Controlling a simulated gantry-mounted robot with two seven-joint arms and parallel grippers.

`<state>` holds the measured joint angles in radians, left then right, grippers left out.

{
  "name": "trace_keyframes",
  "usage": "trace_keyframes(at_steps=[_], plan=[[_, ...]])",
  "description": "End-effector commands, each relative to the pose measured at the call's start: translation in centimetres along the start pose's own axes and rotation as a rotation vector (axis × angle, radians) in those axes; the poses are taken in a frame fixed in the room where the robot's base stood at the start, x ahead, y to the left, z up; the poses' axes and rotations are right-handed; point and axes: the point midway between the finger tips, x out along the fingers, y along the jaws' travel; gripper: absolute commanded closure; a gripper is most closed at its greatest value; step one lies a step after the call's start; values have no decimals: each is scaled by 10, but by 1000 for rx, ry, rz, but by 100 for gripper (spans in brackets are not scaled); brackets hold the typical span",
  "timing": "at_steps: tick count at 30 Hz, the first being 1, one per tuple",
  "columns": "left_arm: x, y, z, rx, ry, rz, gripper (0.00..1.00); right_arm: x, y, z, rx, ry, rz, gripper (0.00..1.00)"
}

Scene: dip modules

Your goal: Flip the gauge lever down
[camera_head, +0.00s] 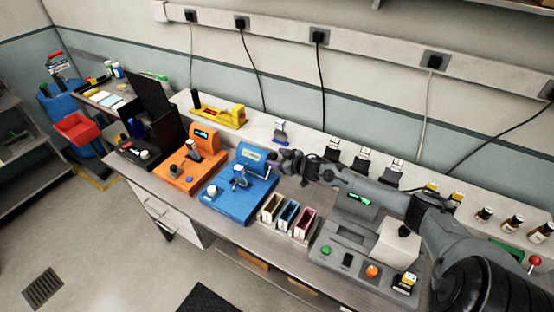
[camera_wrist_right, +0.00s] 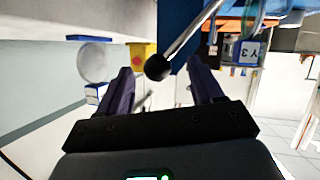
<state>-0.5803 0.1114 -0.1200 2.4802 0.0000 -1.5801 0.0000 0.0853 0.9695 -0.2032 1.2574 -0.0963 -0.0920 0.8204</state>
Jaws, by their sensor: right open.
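The gauge lever shows in the right wrist view as a thin metal rod with a black ball knob (camera_wrist_right: 158,67). Its rod slants up and to the right from the knob toward a blue body. In the head view the blue machine (camera_head: 222,208) stands on the bench, and the lever is too small to make out clearly beside my gripper. My right gripper (camera_head: 279,163) is at the right side of the machine's upright part. In the wrist view its two dark fingers (camera_wrist_right: 163,85) are apart, with the knob between or just beyond their tips. I cannot tell whether they touch it.
An orange machine (camera_head: 178,178) stands left of the blue one. Several small coloured bins (camera_head: 288,216) are in front of my right arm. A grey console (camera_head: 345,246) with buttons lies under the arm. A yellow device (camera_head: 222,115) is at the back.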

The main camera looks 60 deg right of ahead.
Motion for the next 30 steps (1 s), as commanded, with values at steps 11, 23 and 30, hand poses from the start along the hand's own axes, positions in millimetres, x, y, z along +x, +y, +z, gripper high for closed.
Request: trace_keyframes(at_steps=[11, 23, 30], plan=[[2, -2, 1, 7, -1, -5, 39, 8, -1, 0, -1, 0, -1, 34], [2, -3, 1, 13, -2, -10, 39, 7, -1, 0, -1, 0, -1, 72], [2, -2, 1, 10, -2, -7, 39, 7, 0, 0, -2, -1, 0, 100]])
